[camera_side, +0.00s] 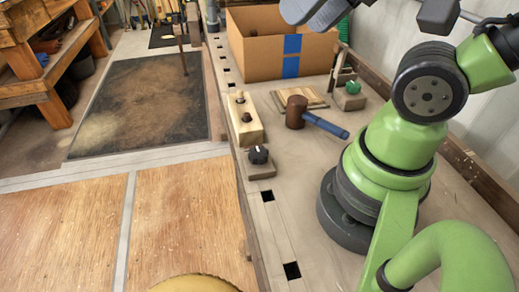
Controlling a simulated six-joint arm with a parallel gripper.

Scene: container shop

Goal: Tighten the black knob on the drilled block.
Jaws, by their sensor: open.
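A black knob (258,154) with a pale mark on top sits on a small brown-grey block (262,171) on the bench, near the bench's left edge. Just behind it is a longer pale wooden block (249,131) with two dark round spots on top, which look like holes or short pegs. A green knob (353,87) sits on another small block (348,102) farther right. My gripper's fingers cannot be made out. Only dark parts of my arm show at the top edge, well above the bench and apart from the black knob.
A mallet (325,124) with a brown head and blue handle lies right of the pale block. Behind it are a flat slatted wooden piece (298,100) and a large cardboard box (262,54) with blue tape. My arm's base fills the right. Bench in front of the black knob is clear.

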